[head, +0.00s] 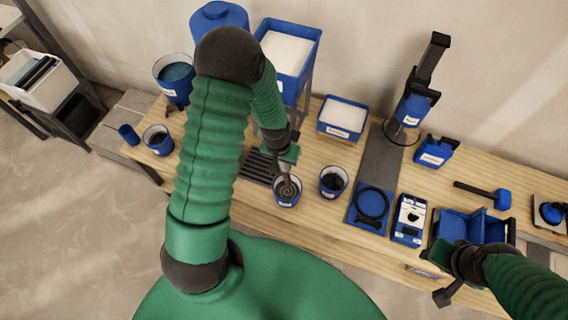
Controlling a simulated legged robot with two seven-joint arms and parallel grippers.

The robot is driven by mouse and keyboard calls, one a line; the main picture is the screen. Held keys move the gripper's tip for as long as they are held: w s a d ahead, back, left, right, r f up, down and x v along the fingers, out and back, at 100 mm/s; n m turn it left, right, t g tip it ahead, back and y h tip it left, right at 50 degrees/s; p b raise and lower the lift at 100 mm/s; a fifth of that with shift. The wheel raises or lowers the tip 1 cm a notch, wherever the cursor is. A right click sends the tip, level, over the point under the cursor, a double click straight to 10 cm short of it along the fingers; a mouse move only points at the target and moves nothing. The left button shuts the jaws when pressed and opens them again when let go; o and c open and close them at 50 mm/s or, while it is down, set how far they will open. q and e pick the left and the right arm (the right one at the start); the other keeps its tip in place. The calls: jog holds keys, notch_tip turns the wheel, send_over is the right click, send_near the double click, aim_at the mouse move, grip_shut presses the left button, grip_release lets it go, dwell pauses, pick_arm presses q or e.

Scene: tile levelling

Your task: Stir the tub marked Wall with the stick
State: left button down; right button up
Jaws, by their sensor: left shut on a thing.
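My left gripper (286,150) is shut on a thin stick (286,176) and holds it over a small blue-rimmed tub (288,202). The stick's lower end is down in the tub's brownish contents, which show a swirl pattern. A second small tub (333,192) with dark contents stands just to its right. Labels on these tubs are too small to read, so I cannot tell which is marked Wall. My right gripper (447,276) is at the lower right by the bench's front edge, apart from the tubs; its jaws are unclear.
A slotted dark grate (257,168) lies left of the tub. A blue mat with a black ring (371,207), a scale (410,220) and a blue open bin (470,226) stand to the right. A mixer stand (418,95) and white-filled bins (342,118) are behind.

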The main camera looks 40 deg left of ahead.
dwell(0.3)
jog(key=p+v, duration=0.3)
jog(key=shift+w+r, duration=0.2)
jog(key=shift+w, duration=0.15)
